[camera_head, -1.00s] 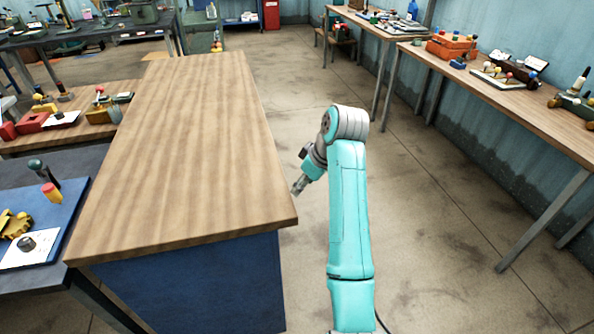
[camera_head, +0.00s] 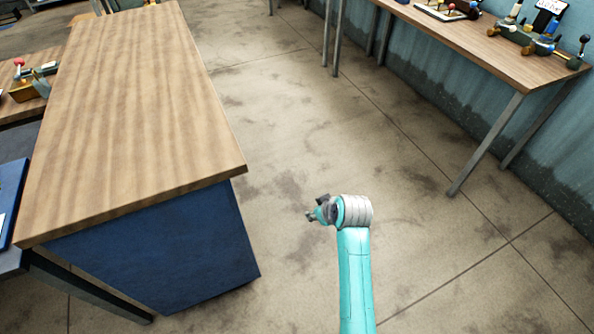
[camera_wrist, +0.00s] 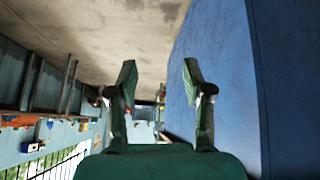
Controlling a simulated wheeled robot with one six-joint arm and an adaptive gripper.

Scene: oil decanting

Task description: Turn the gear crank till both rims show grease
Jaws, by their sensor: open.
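I cannot pick out a gear crank or its rims for sure in either view now. My gripper (camera_head: 316,208) is over the bare floor, to the right of the wooden-topped counter and apart from it. In the wrist view my gripper (camera_wrist: 160,76) is open, with nothing between its two fingers. Small devices with ball-ended levers (camera_head: 541,40) stand on the right-hand bench, too small to tell if one is the crank.
The wooden-topped blue counter (camera_head: 140,100) fills the left; its top is bare. A blue board (camera_head: 12,195) shows at the left edge. The right bench (camera_head: 480,45) runs along the wall. The floor between is clear.

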